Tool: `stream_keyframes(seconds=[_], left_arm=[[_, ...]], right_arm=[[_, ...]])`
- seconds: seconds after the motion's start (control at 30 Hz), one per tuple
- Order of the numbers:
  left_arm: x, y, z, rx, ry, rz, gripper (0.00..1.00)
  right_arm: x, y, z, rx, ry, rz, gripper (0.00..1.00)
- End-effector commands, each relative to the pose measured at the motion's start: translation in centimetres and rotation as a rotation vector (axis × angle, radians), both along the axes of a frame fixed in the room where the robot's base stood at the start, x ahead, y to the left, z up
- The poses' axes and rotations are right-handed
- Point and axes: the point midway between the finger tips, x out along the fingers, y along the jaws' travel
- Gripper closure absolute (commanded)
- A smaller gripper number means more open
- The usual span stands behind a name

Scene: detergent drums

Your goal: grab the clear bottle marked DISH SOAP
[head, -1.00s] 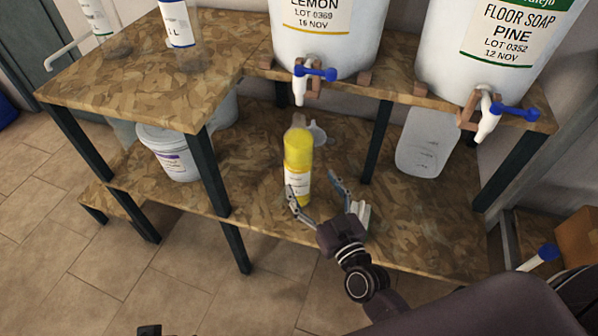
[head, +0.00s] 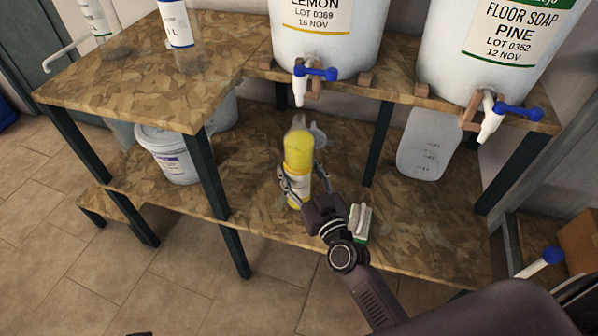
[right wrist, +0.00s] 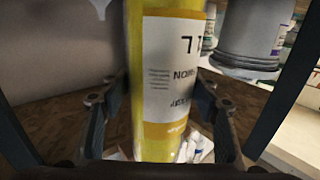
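A bottle filled with yellow (head: 298,152) stands upright on the lower shelf, with a white label. My right gripper (head: 302,180) has one finger on each side of the bottle's lower half. Its fingers (right wrist: 155,110) look open, with a small gap at the bottle; whether either touches is hard to tell. My left gripper's fingers are not in view.
A clear jug (head: 424,145) and a white bucket (head: 170,155) stand farther off. Dark legs (head: 377,145) flank the opening.

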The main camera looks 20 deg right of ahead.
Motion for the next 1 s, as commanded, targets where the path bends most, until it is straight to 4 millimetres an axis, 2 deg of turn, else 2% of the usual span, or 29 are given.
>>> stream_keyframes(seconds=[0.07, 0.47, 1.0], left_arm=[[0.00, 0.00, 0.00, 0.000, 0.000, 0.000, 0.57], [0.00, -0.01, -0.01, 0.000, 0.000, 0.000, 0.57], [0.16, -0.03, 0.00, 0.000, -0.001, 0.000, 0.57]], right_arm=[[-0.02, 0.00, 0.00, 0.000, 0.000, 0.000, 0.56], [-0.03, -0.01, -0.02, 0.000, 0.000, 0.000, 1.00], [0.22, -0.11, 0.88, -0.001, -0.009, -0.002, 1.00]])
